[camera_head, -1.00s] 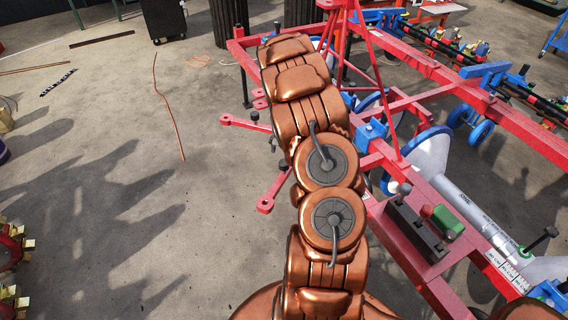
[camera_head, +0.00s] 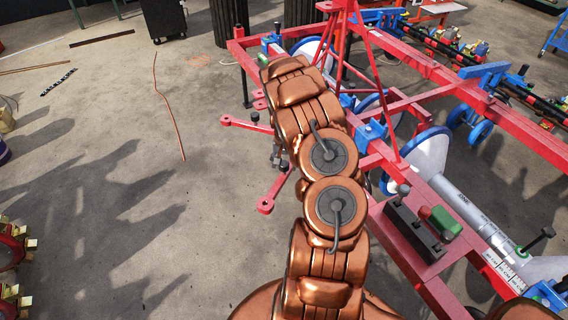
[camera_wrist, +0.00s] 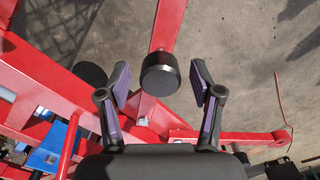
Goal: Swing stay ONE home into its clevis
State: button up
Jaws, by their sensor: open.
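Two red bars stick out left from the red planter frame in the head view, a far bar (camera_head: 238,122) and a near bar (camera_head: 268,200), each with a round eye end. I cannot tell which is stay ONE. My gripper (camera_wrist: 160,72) is open in the wrist view. A black round knob (camera_wrist: 160,76) shows between its spread fingers, over a red bar (camera_wrist: 168,28), and neither finger visibly touches it. In the head view my gripper (camera_head: 277,157) is partly hidden by my arm, between the two bars. I cannot make out the clevis.
The red planter frame (camera_head: 408,255) fills the right side, with blue brackets and wheels. Another red bar (camera_wrist: 240,136) with a round end runs right in the wrist view. Bare concrete lies left of the frame. A thin brown rod (camera_head: 168,110) lies there.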

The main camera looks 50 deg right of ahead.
grip_shut()
dwell(0.4)
jog(key=shift+s, duration=0.1)
